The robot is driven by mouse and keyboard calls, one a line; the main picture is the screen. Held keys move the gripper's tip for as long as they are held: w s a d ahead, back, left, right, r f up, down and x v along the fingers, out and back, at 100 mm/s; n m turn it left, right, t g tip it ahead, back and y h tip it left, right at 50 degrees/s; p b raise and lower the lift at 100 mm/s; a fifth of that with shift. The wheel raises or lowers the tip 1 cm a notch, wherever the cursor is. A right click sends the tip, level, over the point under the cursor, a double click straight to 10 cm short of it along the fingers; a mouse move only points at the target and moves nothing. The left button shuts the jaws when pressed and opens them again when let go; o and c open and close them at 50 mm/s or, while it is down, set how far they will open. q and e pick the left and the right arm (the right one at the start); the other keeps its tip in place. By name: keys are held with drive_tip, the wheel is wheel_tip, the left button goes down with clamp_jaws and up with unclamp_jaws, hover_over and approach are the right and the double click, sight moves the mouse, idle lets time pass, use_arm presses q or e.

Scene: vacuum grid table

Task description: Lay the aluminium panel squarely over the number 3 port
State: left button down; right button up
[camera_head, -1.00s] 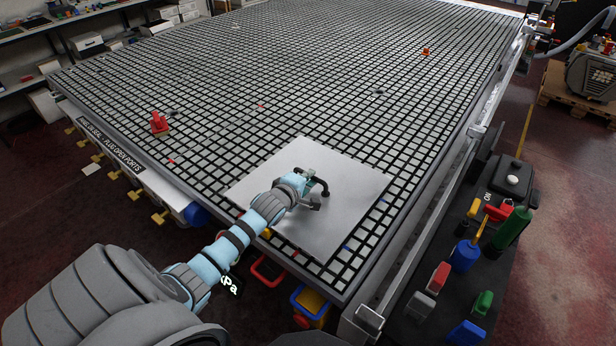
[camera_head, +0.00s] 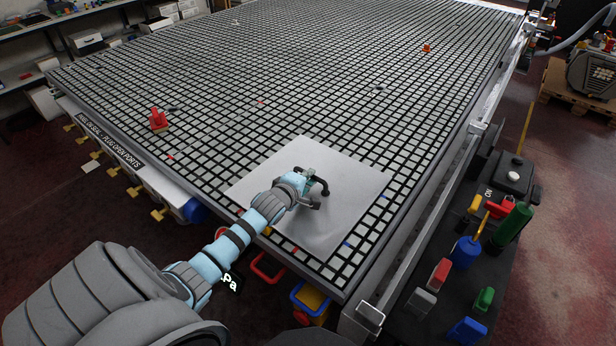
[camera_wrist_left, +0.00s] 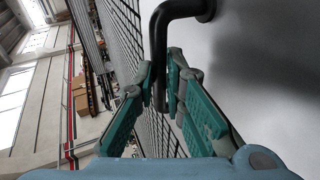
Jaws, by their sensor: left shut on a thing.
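The aluminium panel (camera_head: 345,208) is a square, light grey sheet at the near right part of the grid table (camera_head: 290,80). It looks flat on the grid or very close to it; I cannot tell if there is a gap under it. Its dark handle (camera_head: 322,184) stands near its middle. My left gripper (camera_head: 311,193) is shut on the handle. In the left wrist view my left gripper (camera_wrist_left: 168,92) has its fingers either side of the black handle bar (camera_wrist_left: 160,45). The number 3 port is not visible. My right gripper is not in view.
A red block (camera_head: 158,119) stands on the grid at left, and a small orange one (camera_head: 426,48) lies farther back. A dark cart (camera_head: 465,265) with coloured tools and bottles stands right of the table. The grid beyond the panel is mostly clear.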

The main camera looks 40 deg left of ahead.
use_arm(q)
drive_tip(key=c, duration=1.6)
unclamp_jaws()
drive_tip(key=shift+r, duration=0.1)
drive_tip(key=shift+s, duration=0.15)
drive_tip(key=v, duration=1.2)
drive_tip(key=shift+d, duration=0.1)
